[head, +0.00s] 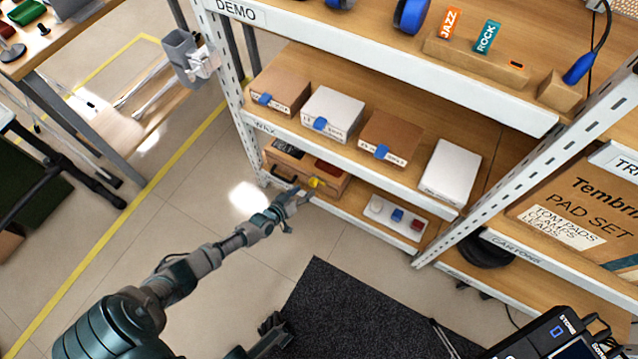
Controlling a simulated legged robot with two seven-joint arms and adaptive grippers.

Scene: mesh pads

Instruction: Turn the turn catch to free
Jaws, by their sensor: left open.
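A small yellow piece (314,182), which looks like the turn catch, sits at the front right of a wooden case (292,178) on the lower shelf. It is too small to tell which way the catch is turned. My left gripper (296,206) is open, with its fingers just in front of and below the yellow piece. I cannot tell whether they touch it. A dark part that looks like my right gripper (272,324) shows at the bottom, over the edge of the black mat. Its fingers are too unclear to read.
The middle shelf above the case holds several boxes (333,113), some with blue tabs. A white block with coloured knobs (397,216) stands right of the case. The white shelf post (228,80) rises at left. The floor before the case is clear beside the black mat (340,310).

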